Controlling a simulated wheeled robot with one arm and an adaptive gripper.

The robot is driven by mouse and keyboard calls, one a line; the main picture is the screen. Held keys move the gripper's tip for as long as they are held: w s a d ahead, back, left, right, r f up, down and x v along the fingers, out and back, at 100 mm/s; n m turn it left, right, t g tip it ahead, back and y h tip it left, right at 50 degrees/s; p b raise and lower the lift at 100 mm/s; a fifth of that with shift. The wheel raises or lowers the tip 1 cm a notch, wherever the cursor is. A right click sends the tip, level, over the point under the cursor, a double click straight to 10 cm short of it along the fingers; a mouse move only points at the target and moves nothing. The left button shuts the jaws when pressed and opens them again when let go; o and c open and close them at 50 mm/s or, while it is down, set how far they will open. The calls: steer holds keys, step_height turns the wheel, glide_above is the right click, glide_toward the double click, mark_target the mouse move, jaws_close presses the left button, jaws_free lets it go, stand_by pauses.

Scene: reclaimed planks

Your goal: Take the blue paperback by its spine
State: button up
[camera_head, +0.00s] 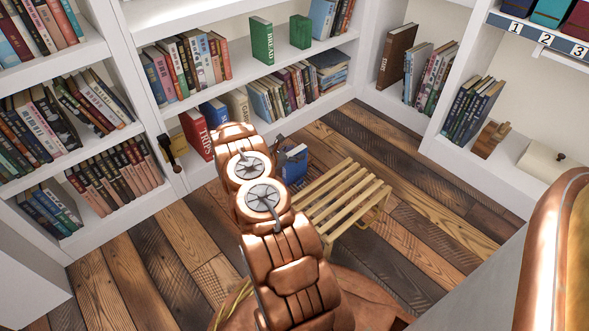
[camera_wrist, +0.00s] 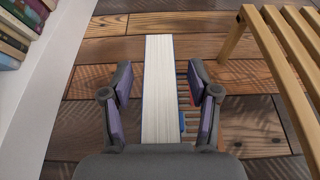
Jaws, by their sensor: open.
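The blue paperback (camera_head: 295,167) stands close to the slatted wooden bench in the head view, partly hidden by my arm. In the wrist view the book (camera_wrist: 158,85) shows its white page edges, with thin blue cover along the sides. Its spine is not visible in the wrist view. My gripper (camera_wrist: 160,82) is open, with one finger on each side of the book and gaps between fingers and covers. In the head view my gripper (camera_head: 277,145) is mostly hidden behind my arm.
The slatted bench (camera_head: 340,197) stands just right of the book; it also shows in the wrist view (camera_wrist: 284,60). A white bookcase side (camera_wrist: 62,70) is at left. A slatted item with red (camera_wrist: 187,110) lies low beside the book. Plank floor (camera_head: 375,155) is open behind the bench.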

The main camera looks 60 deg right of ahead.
jaws_close()
stand_by(0.5)
